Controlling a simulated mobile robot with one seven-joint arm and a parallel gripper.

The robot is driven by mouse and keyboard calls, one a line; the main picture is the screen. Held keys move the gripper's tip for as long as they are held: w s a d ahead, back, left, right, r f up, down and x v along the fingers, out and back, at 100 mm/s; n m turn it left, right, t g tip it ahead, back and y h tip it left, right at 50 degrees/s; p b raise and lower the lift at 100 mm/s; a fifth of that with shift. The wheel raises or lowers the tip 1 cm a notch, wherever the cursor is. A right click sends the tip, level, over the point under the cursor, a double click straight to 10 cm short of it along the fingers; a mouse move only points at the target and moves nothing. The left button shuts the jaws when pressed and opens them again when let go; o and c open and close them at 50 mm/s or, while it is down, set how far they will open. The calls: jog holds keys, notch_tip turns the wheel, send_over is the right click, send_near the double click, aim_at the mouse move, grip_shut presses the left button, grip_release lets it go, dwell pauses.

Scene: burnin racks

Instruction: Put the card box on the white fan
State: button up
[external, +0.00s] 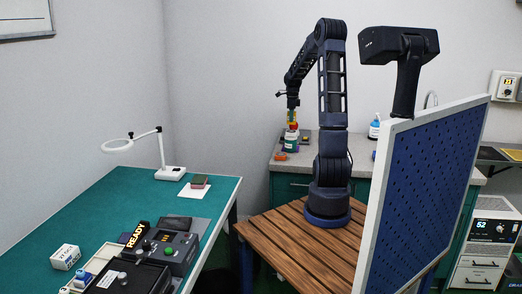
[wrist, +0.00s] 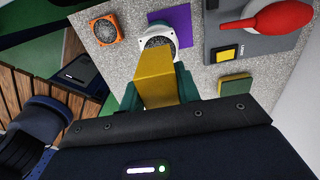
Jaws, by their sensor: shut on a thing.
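My gripper (wrist: 158,92) has teal fingers and is shut on a yellow card box (wrist: 155,80), which points away from the wrist camera. The white fan (wrist: 172,46), with a round dark grille, lies on the speckled counter just beyond the box's far end. The box covers part of the fan in the wrist view; I cannot tell whether they touch. The white fan is hard to make out there.
An orange fan (wrist: 105,30) stands left of the white fan, and a purple square (wrist: 181,20) lies beside it. A blue pegboard (external: 425,190) stands right of my arm.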

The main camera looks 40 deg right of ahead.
jog(key=shift+f, duration=2.1)
jog(key=shift+f, duration=0.1)
jog(key=o, duration=1)
